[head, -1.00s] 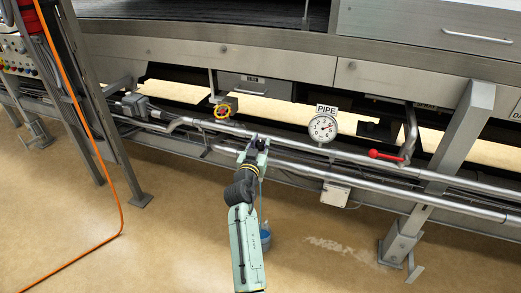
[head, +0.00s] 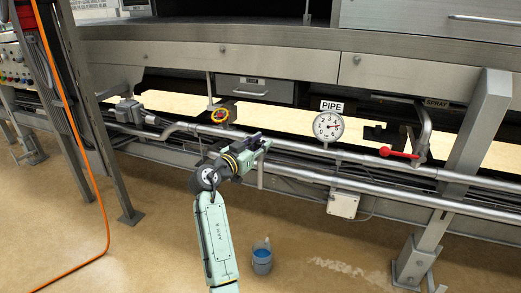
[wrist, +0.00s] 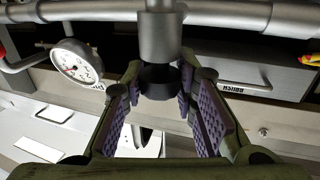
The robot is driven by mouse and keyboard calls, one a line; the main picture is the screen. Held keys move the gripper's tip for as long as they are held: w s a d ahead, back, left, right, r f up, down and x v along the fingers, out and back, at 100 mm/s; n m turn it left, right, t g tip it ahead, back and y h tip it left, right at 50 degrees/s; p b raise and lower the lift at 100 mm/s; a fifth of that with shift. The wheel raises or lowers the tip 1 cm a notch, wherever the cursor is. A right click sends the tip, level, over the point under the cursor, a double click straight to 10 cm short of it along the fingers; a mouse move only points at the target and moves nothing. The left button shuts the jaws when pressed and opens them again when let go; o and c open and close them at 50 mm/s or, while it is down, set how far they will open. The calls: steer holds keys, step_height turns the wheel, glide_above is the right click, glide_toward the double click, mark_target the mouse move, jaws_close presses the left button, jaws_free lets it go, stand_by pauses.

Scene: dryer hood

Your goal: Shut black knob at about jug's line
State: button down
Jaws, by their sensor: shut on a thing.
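The black knob (wrist: 160,80) sits at the end of a grey valve body in the wrist view, between the purple-padded fingers of my gripper (wrist: 162,88). My gripper is shut on it. In the head view my gripper (head: 264,145) reaches sideways to the right at the pipes, and the knob is hidden there. A short grey spout (head: 260,175) hangs just below the gripper. The jug (head: 262,258), with blue content, stands on the floor below the spout. No stream shows between them.
A gauge under a PIPE sign (head: 328,127) is right of my gripper, and also shows in the wrist view (wrist: 77,65). A red lever (head: 398,153) is farther right. Long pipes run across; the floor in front is open.

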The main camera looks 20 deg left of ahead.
steer(key=c, duration=1.3)
jaws_free()
steer(key=shift+s, duration=0.1)
steer(key=v, duration=1.2)
